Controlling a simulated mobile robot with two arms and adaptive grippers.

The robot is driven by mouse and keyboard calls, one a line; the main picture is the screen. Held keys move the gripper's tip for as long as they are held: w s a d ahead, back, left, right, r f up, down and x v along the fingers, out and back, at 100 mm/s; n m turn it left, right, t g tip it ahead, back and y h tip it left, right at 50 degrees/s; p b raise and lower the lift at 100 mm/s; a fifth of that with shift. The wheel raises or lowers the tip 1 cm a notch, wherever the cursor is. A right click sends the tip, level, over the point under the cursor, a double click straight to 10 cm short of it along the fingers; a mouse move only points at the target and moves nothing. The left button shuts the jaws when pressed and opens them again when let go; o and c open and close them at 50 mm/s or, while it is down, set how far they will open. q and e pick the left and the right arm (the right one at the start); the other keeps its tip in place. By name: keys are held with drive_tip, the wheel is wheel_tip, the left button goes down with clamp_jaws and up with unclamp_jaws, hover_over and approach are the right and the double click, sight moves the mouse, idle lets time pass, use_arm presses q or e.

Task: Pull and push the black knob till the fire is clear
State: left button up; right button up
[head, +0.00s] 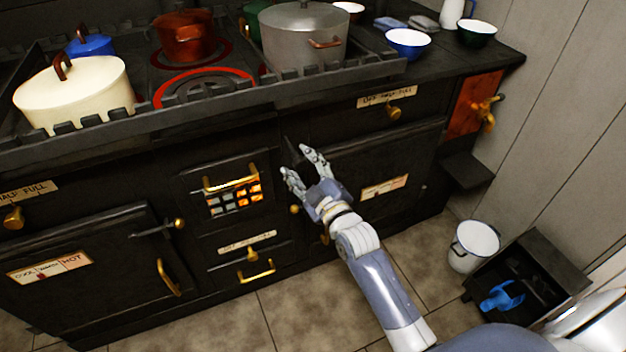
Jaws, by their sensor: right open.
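The fire glows orange behind the barred window of the firebox door (235,197) in the middle of the black stove. Dark pieces and bars cover part of the glow. My right gripper (295,162) is open in front of the stove, just right of and above this door. A dark, narrow shape (290,152) shows at its fingertips and may be the black knob. It blends into the black stove front, and I cannot tell whether the fingers touch it. My left gripper is out of view.
A cream pot (75,92), a red pot (185,36) and a grey pot (303,38) stand on the railed stovetop. Brass handles stick out from the front. A white bucket (473,246) and an open coal box (530,270) with a blue scoop (502,296) stand on the floor at right.

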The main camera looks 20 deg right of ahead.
drive_tip(key=s+d, duration=0.1)
drive_tip(key=s, duration=1)
